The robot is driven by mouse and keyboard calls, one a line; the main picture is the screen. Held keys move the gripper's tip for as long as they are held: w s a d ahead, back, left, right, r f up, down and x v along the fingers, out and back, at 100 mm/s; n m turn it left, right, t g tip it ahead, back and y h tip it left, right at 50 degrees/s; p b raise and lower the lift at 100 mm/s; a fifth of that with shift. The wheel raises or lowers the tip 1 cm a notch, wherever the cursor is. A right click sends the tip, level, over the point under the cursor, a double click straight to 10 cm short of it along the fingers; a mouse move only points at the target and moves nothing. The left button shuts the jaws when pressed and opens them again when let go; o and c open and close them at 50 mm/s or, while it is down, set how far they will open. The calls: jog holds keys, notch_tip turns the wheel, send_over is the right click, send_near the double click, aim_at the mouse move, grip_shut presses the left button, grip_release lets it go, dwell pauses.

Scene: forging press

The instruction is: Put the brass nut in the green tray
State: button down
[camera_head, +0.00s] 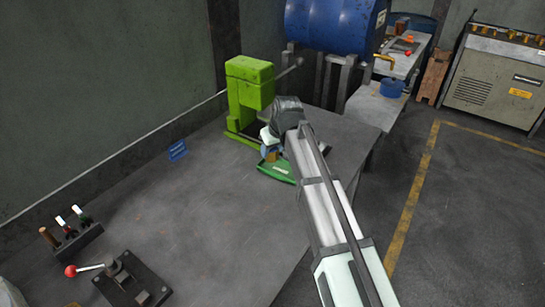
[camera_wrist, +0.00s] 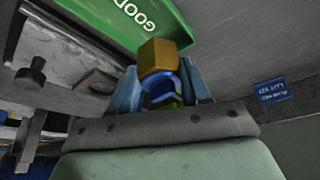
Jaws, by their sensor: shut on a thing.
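The brass nut (camera_wrist: 158,54) is held between the blue fingers of my gripper (camera_wrist: 160,72) in the wrist view. In the head view my gripper (camera_head: 268,149) is at the far part of the table, with the nut small and mostly hidden there. The green tray (camera_head: 276,172) lies just under and in front of it, partly covered by my arm. In the wrist view the tray (camera_wrist: 92,22), marked GOOD, is just beyond the nut, whose top overlaps its edge in the picture. Whether the nut is over the tray's inside is hard to tell.
A green press (camera_head: 250,88) stands close behind my gripper. A blue label (camera_head: 177,150) lies left of it. A handle rack (camera_head: 70,235) and a red-knobbed lever (camera_head: 118,275) are at the near left. The middle of the grey table (camera_head: 190,215) is clear.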

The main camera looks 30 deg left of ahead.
aim_at(272, 156)
jog(key=shift+f, duration=1.65)
jog(key=shift+f, duration=0.1)
jog(key=c, duration=0.8)
grip_release()
jog(key=v, duration=1.2)
